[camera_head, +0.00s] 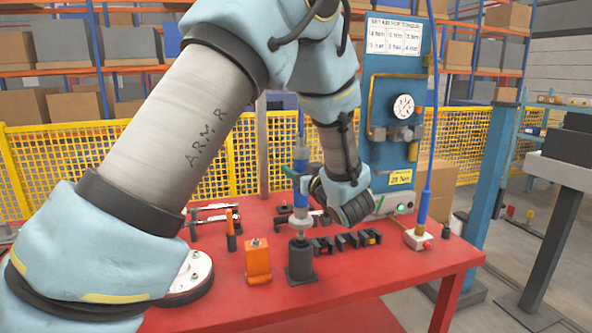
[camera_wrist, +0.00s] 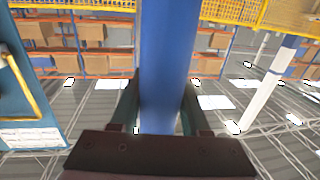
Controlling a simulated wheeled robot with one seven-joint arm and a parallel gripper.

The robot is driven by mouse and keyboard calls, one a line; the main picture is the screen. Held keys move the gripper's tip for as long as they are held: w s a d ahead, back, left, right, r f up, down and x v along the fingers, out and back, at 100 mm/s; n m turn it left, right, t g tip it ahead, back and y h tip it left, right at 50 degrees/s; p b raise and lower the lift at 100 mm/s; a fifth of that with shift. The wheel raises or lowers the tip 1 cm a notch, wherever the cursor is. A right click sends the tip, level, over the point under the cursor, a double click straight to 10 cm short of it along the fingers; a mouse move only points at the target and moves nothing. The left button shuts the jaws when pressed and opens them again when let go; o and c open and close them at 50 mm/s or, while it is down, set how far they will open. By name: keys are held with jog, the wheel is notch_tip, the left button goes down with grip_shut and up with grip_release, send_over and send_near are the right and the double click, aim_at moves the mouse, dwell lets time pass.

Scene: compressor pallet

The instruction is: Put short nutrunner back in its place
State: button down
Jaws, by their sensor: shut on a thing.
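The short nutrunner (camera_head: 301,158) is upright in my gripper (camera_head: 306,184), a slim tool with a pale and blue body. A blue line rises from its top. In the wrist view its blue body (camera_wrist: 166,60) runs between my two fingers, which are shut on it (camera_wrist: 163,118). Its lower end is over or just behind the dark grey block holder (camera_head: 301,262) on the red table. I cannot tell whether the tool touches that holder. An orange holder (camera_head: 257,262) stands to the left of the dark one.
A blue panel (camera_head: 395,80) stands behind. The table's front is mostly clear.

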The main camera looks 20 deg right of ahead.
jog(key=shift+f+b, duration=2.15)
jog(key=shift+f, duration=0.8)
dwell(0.7)
jog(key=c, duration=0.6)
grip_release()
jog(key=o, duration=0.3)
jog(key=shift+f, duration=0.15)
jog(key=s+b, duration=0.3)
jog(key=s, duration=0.8)
jog(key=shift+d, duration=0.2)
